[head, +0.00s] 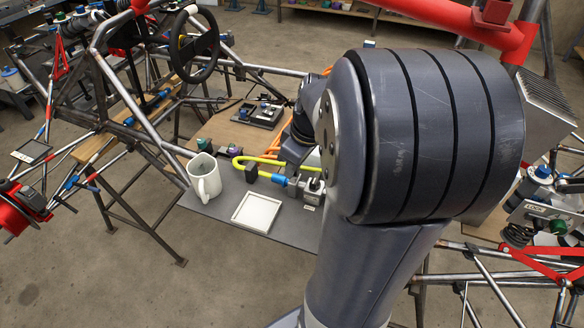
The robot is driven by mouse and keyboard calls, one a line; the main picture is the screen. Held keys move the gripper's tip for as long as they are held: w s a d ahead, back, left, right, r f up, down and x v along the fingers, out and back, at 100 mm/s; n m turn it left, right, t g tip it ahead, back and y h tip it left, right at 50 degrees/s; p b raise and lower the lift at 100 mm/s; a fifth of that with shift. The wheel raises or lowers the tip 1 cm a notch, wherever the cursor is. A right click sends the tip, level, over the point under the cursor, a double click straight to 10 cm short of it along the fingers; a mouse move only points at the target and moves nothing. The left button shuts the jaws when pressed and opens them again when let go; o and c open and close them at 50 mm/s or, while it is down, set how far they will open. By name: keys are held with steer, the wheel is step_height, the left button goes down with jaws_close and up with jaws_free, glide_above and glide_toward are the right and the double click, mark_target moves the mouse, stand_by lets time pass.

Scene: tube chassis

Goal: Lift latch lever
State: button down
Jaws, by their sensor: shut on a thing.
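My gripper (294,152) shows only in part, as a dark shape low over the far right part of the grey bench mat (215,205). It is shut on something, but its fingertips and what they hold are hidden. I cannot pick out the latch lever for certain. A small grey metal fixture (311,190) with a label stands on the mat just in front of the gripper, partly covered by my arm. A bent yellow tube (262,160) and a blue-collared fitting (280,178) lie to its left.
A grey block with knobs (258,113) sits farther back. Tube chassis bars (120,85) and a steering wheel (195,45) rise at left. Open floor lies in front.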

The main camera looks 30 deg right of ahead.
steer(key=shift+w, duration=0.1)
steer(key=c, duration=1.5)
jaws_free()
steer(key=shift+d, duration=0.15)
steer(key=shift+o, duration=0.2)
steer(key=shift+r, duration=0.1)
steer(key=v, duration=1)
steer(key=shift+s+r, duration=0.25)
steer(key=shift+r, duration=0.05)
